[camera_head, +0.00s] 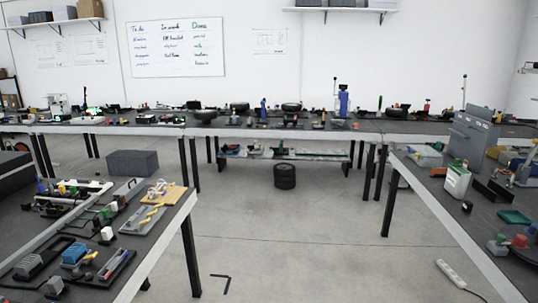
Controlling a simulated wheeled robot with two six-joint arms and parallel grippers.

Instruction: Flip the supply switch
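No part is plainly recognisable as the supply switch at this size. A white elongated block like a power strip (456,275) lies on the floor at the lower right, under the right table's edge. Several small devices sit on the left table, among them a grey board with a yellow wavy part (152,217) and a narrow dark unit with red on it (116,264). Neither of my grippers shows in the head view.
A left table (150,255) and a right table (440,205) flank open grey floor (290,235). A long cluttered bench (250,131) spans the back, with a black tyre stack (285,176) below it. A grey cabinet (470,137) stands on the right table.

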